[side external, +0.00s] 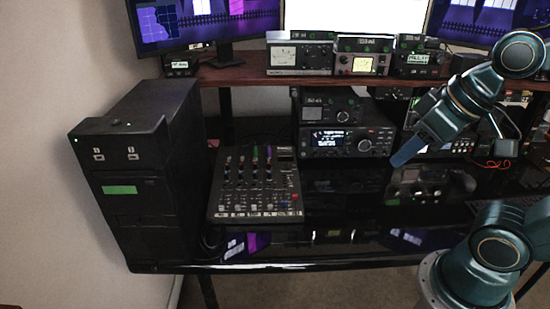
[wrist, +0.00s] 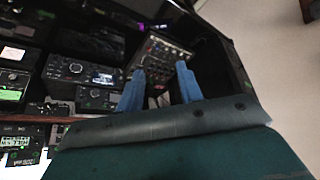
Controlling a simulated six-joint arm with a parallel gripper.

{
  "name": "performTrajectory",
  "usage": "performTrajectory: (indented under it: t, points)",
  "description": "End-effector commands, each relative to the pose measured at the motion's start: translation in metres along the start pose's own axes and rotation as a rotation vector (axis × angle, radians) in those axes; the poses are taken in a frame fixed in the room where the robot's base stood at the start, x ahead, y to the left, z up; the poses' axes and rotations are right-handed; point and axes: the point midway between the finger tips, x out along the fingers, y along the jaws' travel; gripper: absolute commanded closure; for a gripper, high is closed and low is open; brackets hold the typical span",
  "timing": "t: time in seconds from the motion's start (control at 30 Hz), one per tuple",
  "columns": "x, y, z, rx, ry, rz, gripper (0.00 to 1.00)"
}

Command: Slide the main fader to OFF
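The mixer (side external: 256,186) lies on the dark desk left of centre, with rows of coloured knobs and small controls near its front edge. The main fader is too small to pick out for certain, so its position cannot be read. My gripper (side external: 402,156) hangs in the air to the right of the mixer, well apart from it. In the wrist view my gripper (wrist: 158,84) shows two blue fingers spread apart with nothing held between them. The mixer (wrist: 160,58) shows beyond the fingertips, its lower part partly hidden by them.
A black computer tower (side external: 140,165) stands just left of the mixer. Radio units (side external: 346,141) stand behind and to its right, under a wooden shelf (side external: 250,79) with more radios and monitors. The glossy desk front (side external: 290,255) is mostly clear.

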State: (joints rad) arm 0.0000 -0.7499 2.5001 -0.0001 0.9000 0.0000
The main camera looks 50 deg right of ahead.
Motion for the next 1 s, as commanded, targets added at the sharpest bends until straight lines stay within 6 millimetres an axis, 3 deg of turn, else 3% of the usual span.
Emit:
performTrajectory:
  t: [0.37,0.67,1.0]
  points:
    - [0.003,0.001,-0.011,0.028,-0.02,0.003,0.65]
    - [0.02,0.007,-0.053,0.137,-0.092,0.018,0.65]
    - [0.06,0.019,-0.106,0.288,-0.184,0.046,0.65]
